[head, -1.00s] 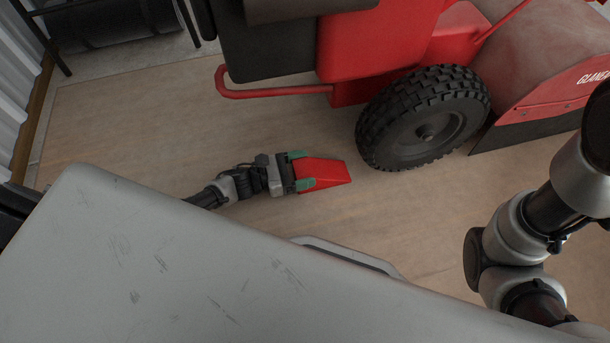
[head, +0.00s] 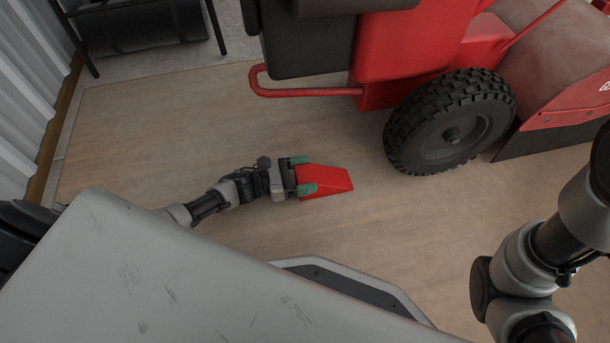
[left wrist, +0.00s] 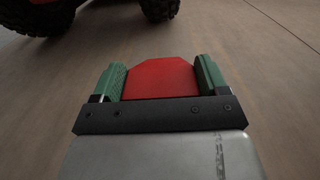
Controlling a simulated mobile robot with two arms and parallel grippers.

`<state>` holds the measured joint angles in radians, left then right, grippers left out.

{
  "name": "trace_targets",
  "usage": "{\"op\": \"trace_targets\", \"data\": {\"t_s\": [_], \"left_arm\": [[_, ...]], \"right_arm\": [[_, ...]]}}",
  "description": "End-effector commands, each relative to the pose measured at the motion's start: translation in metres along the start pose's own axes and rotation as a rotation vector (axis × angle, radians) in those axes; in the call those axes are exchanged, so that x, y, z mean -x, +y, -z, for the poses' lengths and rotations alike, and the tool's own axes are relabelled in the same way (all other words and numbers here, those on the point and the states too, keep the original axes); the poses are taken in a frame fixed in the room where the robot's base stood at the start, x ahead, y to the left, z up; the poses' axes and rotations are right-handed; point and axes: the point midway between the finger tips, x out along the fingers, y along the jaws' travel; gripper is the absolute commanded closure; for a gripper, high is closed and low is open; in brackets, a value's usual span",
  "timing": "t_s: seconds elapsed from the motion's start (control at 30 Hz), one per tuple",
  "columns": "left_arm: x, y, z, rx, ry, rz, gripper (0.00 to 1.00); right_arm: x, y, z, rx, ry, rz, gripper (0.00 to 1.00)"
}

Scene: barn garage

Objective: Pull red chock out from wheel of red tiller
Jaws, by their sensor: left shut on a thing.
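The red chock (head: 328,181) is a wedge between the green fingers of my left gripper (head: 302,176), which is shut on it. The left wrist view shows the chock (left wrist: 160,76) between both fingers of the gripper (left wrist: 160,82). In the head view the chock is low over or on the floor; I cannot tell which. It is left of the tiller's black wheel (head: 450,121), with clear floor between them. The red tiller (head: 410,50) stands at the top right. My right arm shows at the right edge, but its gripper is out of view.
A red bar (head: 305,92) sticks out low from the tiller to the left. A dark rack (head: 140,28) stands at the top left by the corrugated wall (head: 30,85). The wooden floor (head: 170,125) around the chock is bare.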

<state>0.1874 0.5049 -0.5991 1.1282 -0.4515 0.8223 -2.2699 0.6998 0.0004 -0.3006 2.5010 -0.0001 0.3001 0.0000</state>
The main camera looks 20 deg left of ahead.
Motion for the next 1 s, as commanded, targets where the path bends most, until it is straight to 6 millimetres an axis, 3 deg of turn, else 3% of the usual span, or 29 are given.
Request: {"op": "trace_targets", "data": {"t_s": [0.13,0.17,0.3,0.53,0.67,1.0], "left_arm": [[0.001,0.0,0.001,0.0,0.003,-0.001,0.69],[0.001,0.0,0.001,0.0,0.003,-0.001,0.21],[0.001,0.0,0.001,0.0,0.002,-0.001,0.0],[0.001,0.0,0.0,0.0,0.001,0.0,0.0],[0.011,0.0,-0.001,0.002,0.003,-0.001,0.0],[0.077,0.0,-0.002,0.003,0.006,-0.003,0.0]], "right_arm": [[0.0,0.0,0.0,0.0,-0.001,0.0,0.57],[0.0,0.0,0.0,0.0,-0.001,0.0,0.57],[0.0,0.0,0.0,0.0,-0.001,0.0,0.57],[-0.001,0.0,-0.001,0.001,-0.001,0.0,0.57],[-0.006,0.002,-0.003,0.001,-0.001,0.0,0.57],[-0.03,0.006,-0.011,0.001,-0.001,-0.001,0.57]]}}
